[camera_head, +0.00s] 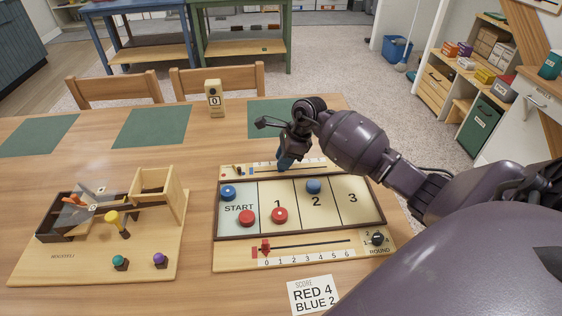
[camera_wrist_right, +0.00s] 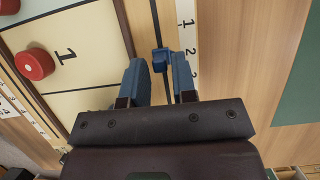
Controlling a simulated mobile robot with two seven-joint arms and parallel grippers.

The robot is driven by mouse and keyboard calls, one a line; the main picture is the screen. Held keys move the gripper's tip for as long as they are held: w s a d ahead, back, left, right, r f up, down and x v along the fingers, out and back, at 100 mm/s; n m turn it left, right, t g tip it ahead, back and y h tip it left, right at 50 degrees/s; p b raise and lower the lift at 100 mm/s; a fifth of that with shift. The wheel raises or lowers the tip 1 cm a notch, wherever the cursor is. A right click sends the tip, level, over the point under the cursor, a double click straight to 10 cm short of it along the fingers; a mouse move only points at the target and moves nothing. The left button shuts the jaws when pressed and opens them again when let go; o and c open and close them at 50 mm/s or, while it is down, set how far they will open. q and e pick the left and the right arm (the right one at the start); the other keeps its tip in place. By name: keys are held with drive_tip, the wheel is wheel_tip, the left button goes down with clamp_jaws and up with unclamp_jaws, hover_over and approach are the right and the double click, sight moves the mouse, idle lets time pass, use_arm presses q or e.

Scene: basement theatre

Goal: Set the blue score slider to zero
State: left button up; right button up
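The game board (camera_head: 298,263) lies on the table, with a score rail along its far edge and one along its near edge. In the right wrist view, the blue score slider (camera_wrist_right: 161,60) sits on a dark slot beside a number strip (camera_wrist_right: 187,40), about level with the 2. My right gripper (camera_wrist_right: 160,76) is open, its blue-tipped fingers either side of the slot just behind the slider, with gaps showing. In the head view, my right gripper (camera_head: 285,161) reaches down over the far rail and hides the slider. My left gripper is not in view.
The red slider (camera_head: 265,246) stands near 0 on the near rail. Red and blue discs lie on the board. A score card (camera_head: 313,296) reads RED 4, BLUE 2. A wooden catapult toy (camera_head: 110,262) stands at left, and a small counter box (camera_head: 214,98) behind the board.

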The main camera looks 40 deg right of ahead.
sight(256, 172)
drive_tip(key=shift+w+a+f, duration=0.15)
drive_tip(key=shift+a+f, duration=0.05)
drive_tip(key=shift+f, duration=0.35)
drive_tip(key=shift+c, duration=0.4)
clamp_jaws()
drive_tip(key=w+a, duration=0.2)
drive_tip(key=a, duration=0.1)
drive_tip(key=w+a+b, duration=0.1)
drive_tip(key=a, duration=0.1)
drive_tip(key=shift+w+a, duration=0.1)
drive_tip(key=shift+a, duration=0.15)
